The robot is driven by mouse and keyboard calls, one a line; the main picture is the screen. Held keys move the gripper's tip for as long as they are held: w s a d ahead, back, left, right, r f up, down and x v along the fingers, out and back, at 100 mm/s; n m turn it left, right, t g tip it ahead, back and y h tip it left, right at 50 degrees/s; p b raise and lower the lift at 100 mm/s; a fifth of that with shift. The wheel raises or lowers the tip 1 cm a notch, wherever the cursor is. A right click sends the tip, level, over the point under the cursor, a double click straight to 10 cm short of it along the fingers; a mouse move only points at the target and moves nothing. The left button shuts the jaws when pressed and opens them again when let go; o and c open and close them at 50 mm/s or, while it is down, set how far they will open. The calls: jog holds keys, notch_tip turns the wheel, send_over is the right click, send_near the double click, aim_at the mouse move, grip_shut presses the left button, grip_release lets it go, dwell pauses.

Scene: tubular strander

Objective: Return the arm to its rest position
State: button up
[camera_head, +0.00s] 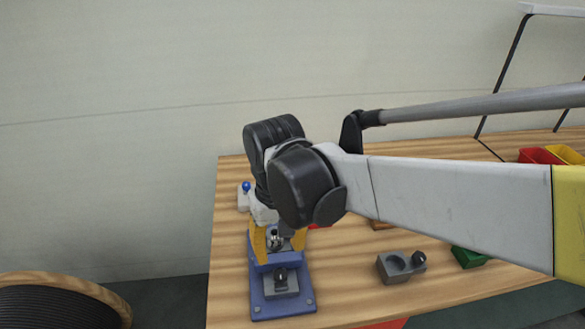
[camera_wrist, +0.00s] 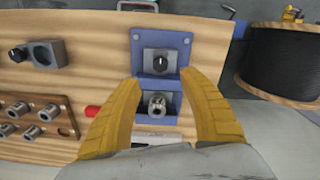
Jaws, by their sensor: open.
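My gripper (camera_wrist: 162,120) has yellow fingers and is open. No contact between the fingers and the part is visible. In the head view my gripper (camera_head: 272,246) is over the back part of the same blue fixture (camera_head: 256,300), at the front left of the wooden table. My arm reaches in from the right, and its dark wrist joint hides part of the table.
The wooden table (camera_head: 232,225) holds a grey block with a round recess (camera_head: 394,267), a green bin (camera_head: 468,257), and red (camera_head: 538,156) and yellow (camera_head: 565,153) bins. A wooden block with metal fittings (camera_wrist: 35,140) shows in the wrist view. A cable reel (camera_head: 50,306) stands left on the floor.

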jog(key=shift+r, duration=0.95)
jog(key=s+d+r+m+t, duration=0.1)
jog(key=d+m+t, duration=0.2)
jog(key=d, duration=0.9)
jog(key=s+d+m+t, duration=0.2)
jog(key=d+t, duration=0.2)
jog(key=d, duration=0.9)
jog(key=shift+r+m, duration=0.35)
jog(key=shift+m, duration=0.05)
jog(key=shift+s+a, duration=0.1)
jog(key=shift+a, duration=0.05)
